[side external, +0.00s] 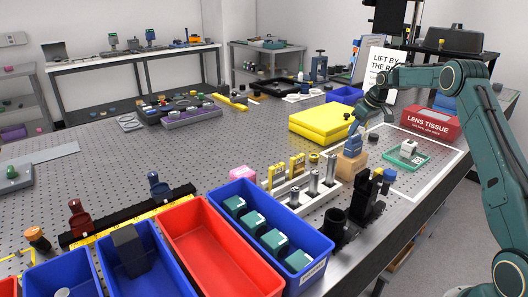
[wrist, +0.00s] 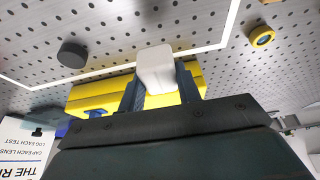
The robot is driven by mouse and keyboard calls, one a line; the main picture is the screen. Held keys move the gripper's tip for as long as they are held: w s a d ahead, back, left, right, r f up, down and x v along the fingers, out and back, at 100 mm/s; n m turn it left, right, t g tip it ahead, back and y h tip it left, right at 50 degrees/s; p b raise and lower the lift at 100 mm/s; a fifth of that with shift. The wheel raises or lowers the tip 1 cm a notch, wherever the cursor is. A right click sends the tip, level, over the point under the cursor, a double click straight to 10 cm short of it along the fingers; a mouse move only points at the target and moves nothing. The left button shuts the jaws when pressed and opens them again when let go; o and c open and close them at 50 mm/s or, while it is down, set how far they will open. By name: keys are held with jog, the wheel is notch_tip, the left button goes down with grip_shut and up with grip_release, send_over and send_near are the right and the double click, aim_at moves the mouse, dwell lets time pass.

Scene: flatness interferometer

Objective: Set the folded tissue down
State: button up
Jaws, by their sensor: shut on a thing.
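The folded tissue (wrist: 157,68) is a small white block held between my gripper's two dark blue fingers (wrist: 160,88) in the wrist view. Its far end sticks out past the fingertips. In the side view my gripper (side external: 358,128) hangs low, near a light wooden block (side external: 350,167) with a blue piece above it. The tissue itself cannot be made out clearly there. A red lens tissue box (side external: 430,124) stands to the right, beside my arm. A green tray (side external: 398,163) with a pale block on it lies right of the wooden block.
A yellow case (side external: 320,122) lies behind my gripper; it also shows in the wrist view (wrist: 85,98). A white outline marks the bench around the tray. A white rack (side external: 305,192) with metal posts and several bins stand in front.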

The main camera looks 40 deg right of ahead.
aim_at(363, 129)
jog(key=shift+f, duration=0.3)
jog(key=shift+f, duration=2.55)
jog(key=shift+f, duration=0.1)
jog(key=o, duration=0.9)
jog(key=v, duration=1.2)
